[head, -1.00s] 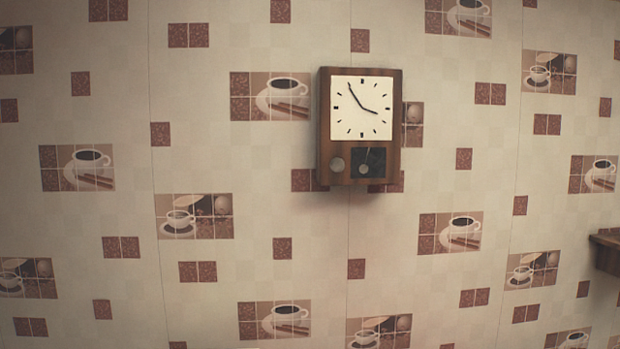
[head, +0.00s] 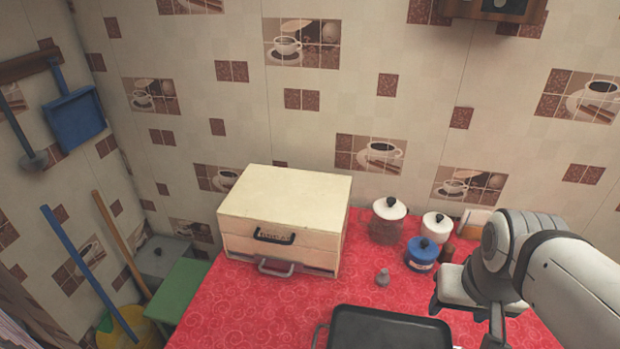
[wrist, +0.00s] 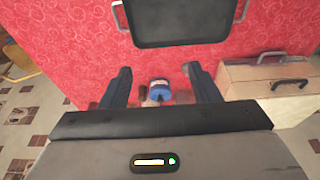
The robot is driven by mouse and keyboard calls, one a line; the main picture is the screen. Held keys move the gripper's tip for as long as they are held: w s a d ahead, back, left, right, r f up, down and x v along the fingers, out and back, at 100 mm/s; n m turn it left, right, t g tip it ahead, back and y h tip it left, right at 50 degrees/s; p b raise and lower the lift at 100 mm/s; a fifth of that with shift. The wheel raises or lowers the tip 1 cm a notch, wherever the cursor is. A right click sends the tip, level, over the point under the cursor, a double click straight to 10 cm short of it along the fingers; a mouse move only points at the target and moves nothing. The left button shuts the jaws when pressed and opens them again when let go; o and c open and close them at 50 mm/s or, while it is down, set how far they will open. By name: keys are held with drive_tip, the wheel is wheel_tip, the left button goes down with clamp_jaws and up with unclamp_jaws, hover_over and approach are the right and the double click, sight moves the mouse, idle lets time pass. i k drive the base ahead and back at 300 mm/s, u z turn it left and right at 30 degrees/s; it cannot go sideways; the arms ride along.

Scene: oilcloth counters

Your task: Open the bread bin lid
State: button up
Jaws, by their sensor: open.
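The bread bin (head: 285,220) is a cream box on the red oilcloth counter, near the back wall, left of centre in the head view. Its lid looks shut, with a dark handle (head: 274,236) on the front and a greyer handle (head: 276,267) below it. In the wrist view the bread bin (wrist: 265,75) shows at the right edge. My gripper (wrist: 162,78) is open and empty, its two dark fingers spread above the counter. In the head view my arm is at the right, well apart from the bin, and the fingertips are hard to make out there.
A dark tray (head: 385,328) lies at the counter's front. A green stool-like block (head: 182,290) and yellow bucket (head: 125,330) are left of the counter.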

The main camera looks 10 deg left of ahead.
sight(269, 204)
drive_tip(key=u, duration=0.1)
drive_tip(key=k, duration=0.5)
drive_tip(key=z, duration=1.6)
drive_tip(key=k, duration=1.25)
drive_tip(key=u, duration=1)
drive_tip(key=i, duration=1)
drive_tip(key=u, duration=0.05)
